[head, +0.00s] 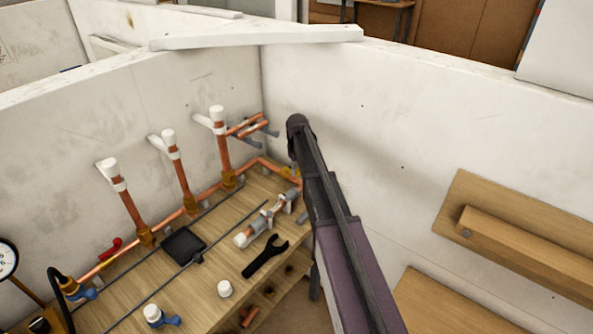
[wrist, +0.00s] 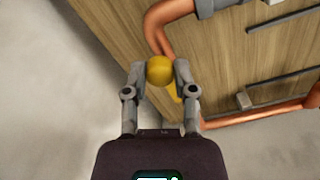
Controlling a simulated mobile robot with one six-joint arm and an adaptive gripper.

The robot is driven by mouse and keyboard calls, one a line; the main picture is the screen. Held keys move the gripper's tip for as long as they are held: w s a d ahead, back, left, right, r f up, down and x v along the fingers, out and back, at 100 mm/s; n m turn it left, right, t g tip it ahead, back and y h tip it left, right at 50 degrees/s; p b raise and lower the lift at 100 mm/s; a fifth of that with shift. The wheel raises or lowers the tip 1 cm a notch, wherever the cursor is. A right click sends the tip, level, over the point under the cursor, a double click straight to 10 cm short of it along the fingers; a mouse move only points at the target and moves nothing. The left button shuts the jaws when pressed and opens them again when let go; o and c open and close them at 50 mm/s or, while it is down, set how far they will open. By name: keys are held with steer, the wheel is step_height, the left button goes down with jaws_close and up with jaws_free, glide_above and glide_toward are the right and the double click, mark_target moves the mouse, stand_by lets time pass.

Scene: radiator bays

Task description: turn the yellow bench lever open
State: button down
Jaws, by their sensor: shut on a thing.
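The yellow bench lever shows in the wrist view as a round yellow knob (wrist: 160,69) with a short yellow stem below it, beside a copper pipe. My gripper (wrist: 159,75) has one grey finger on each side of the knob and is shut on it. In the head view my arm reaches to the far right end of the wooden bench (head: 225,282), near the wall corner. There the arm hides most of the gripper and the lever, so the lever's angle is hard to tell.
Copper pipes (head: 183,187) with white caps rise along the back wall. A black wrench (head: 265,257), a black square pad (head: 183,244), a white cap (head: 225,288) and a blue-handled valve (head: 160,316) are on the bench. Wooden boards (head: 520,240) are on the right wall.

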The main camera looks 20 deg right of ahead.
steer(key=shift+c, duration=2.2)
jaws_free()
steer(key=shift+a+m, duration=0.1)
steer(key=shift+m, duration=0.2)
